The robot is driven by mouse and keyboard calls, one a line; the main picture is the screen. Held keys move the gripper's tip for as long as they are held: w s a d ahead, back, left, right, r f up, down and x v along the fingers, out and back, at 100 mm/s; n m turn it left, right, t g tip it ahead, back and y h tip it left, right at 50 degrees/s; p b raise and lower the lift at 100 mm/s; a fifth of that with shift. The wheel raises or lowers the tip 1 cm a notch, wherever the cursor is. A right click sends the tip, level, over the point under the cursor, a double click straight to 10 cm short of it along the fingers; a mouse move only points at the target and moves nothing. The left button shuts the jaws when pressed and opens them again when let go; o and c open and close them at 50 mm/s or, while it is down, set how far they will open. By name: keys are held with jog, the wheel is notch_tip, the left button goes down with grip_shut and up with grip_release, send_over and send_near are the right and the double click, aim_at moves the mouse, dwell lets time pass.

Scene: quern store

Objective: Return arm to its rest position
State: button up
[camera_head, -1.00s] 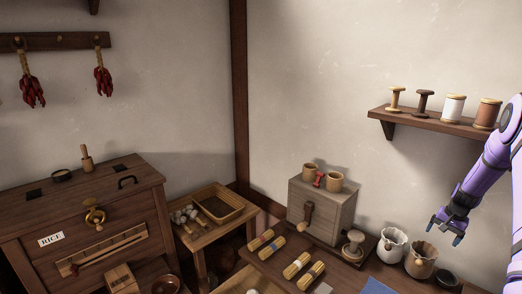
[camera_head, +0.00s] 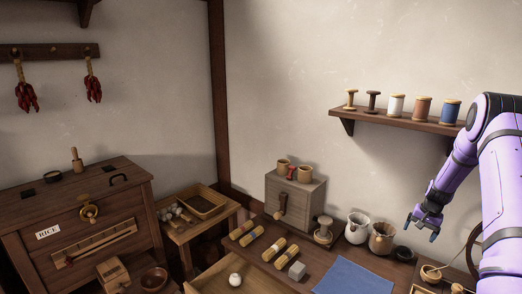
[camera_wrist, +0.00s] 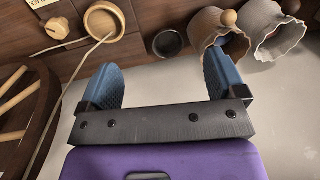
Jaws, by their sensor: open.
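My purple arm comes in from the right in the head view. My gripper (camera_head: 424,228) hangs in the air beside the wall, in front of the right end of the table, with its blue fingertips apart. In the wrist view my gripper (camera_wrist: 165,85) shows both blue finger pads spread wide with nothing between them.
A wall shelf (camera_head: 400,117) with spools is above and left of my arm. A rice chest (camera_head: 75,215) stands at left.

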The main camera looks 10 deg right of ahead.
jog(key=s+a+r+n+t, duration=0.1)
jog(key=a+r+n, duration=0.1)
jog(key=a+r, duration=0.9)
jog(key=s+a+r+n, duration=0.15)
jog(key=a+r, duration=0.45)
jog(key=r, duration=0.9)
jog(key=s+a+r+n+t+h, duration=0.1)
jog(key=s+a+r+n, duration=0.2)
jog(key=s+a+r, duration=0.8)
jog(key=s+a+r+n+t, duration=0.1)
jog(key=s+a+r, duration=0.1)
jog(key=s+a, duration=0.4)
jog(key=s+a+r+n+t, duration=0.1)
jog(key=s+a, duration=0.6)
jog(key=s, duration=0.8)
jog(key=shift+r+n, duration=0.5)
jog(key=shift+n, duration=0.15)
jog(key=shift+s, duration=0.1)
